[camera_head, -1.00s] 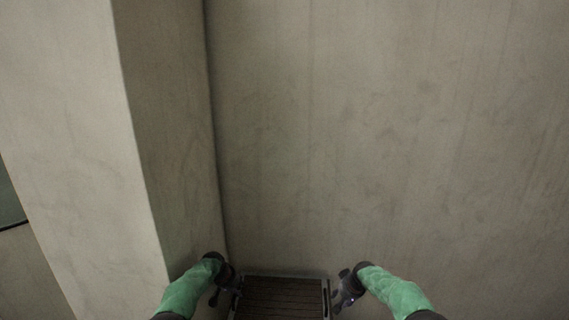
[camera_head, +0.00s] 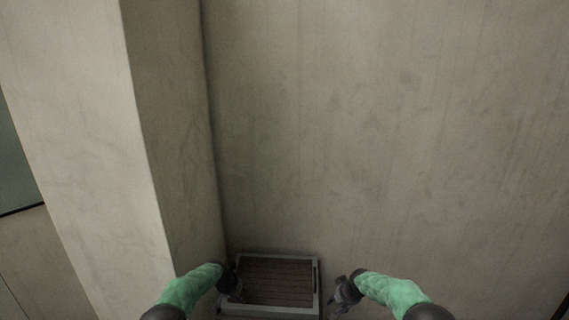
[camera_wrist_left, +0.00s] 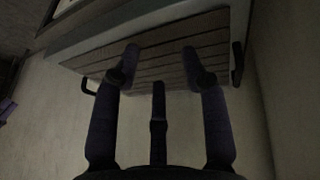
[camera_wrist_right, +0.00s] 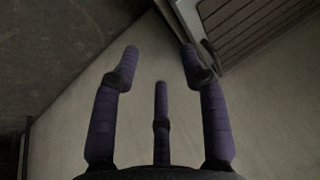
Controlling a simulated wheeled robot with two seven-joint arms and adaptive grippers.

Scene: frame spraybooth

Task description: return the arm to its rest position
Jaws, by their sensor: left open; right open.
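My left gripper (camera_head: 234,290) is at the lower middle of the head view, at the left side of a dark slatted panel in a grey frame. In the left wrist view its fingers (camera_wrist_left: 160,62) are spread and empty, with the slats behind them. My right gripper (camera_head: 335,298) is just right of the framed panel. In the right wrist view its fingers (camera_wrist_right: 158,62) are spread and empty, and only a corner of the panel shows past them. Both arms have green sleeves.
The slatted panel (camera_head: 278,282) has dark handles at its sides, seen in the left wrist view. A pale wall (camera_head: 400,130) fills most of the head view. A pale pillar (camera_head: 90,140) stands at the left. A dark floor area (camera_wrist_right: 60,50) shows in the right wrist view.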

